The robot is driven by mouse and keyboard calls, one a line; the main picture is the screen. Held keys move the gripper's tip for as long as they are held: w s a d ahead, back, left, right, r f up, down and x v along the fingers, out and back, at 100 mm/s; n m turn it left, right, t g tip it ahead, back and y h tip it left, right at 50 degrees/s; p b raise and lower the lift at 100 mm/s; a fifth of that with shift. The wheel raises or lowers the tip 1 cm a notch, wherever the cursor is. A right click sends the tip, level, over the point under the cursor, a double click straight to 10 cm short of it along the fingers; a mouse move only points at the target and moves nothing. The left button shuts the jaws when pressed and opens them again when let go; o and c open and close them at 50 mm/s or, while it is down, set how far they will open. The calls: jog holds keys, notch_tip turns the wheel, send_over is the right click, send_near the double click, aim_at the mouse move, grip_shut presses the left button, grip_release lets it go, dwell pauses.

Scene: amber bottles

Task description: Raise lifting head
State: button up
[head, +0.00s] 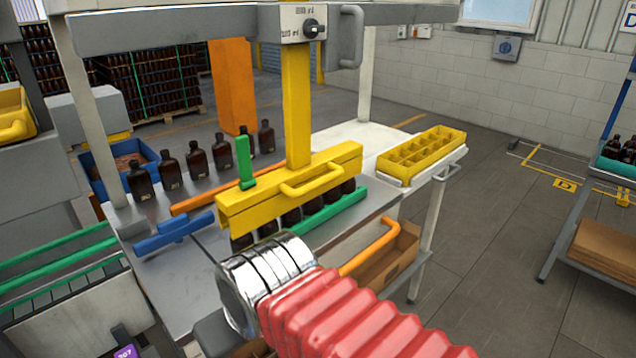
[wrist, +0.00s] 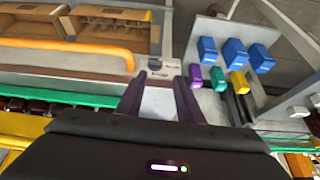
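The yellow lifting head (head: 290,188) is a long beam on a yellow vertical column (head: 297,110), with a yellow loop handle (head: 312,182) on its front. It sits low over a row of amber bottles (head: 292,217); whether it touches them I cannot tell. A yellow strip, likely its edge, shows at the lower left of the wrist view (wrist: 20,125). My gripper (wrist: 158,88) is open and empty in the wrist view, its two dark fingers apart over a pale surface. In the head view my arm hides it. It is apart from the handle.
A green rail (head: 335,212) and an orange rail (head: 370,248) run along the table front. A black knob (head: 312,29) sits on the overhead box. A yellow divided crate (head: 420,155) stands at right. Several coloured blocks, including blue ones (wrist: 234,50), are right of my gripper.

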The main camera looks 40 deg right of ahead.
jog(key=w+d+r+m+y, duration=0.3)
jog(key=w+d+m+y, duration=0.15)
jog(key=w+m, duration=0.2)
jog(key=m+t+h, duration=0.4)
jog(key=m+t, duration=0.6)
jog(key=m, duration=0.1)
send_near(324, 183)
jog(key=f+v, duration=0.1)
jog(key=v, duration=0.2)
jog(key=shift+w+r, duration=0.15)
jog(key=shift+r, duration=0.35)
jog(key=shift+w+a, duration=0.1)
jog(key=shift+w, duration=0.05)
jog(key=shift+x, duration=6.8)
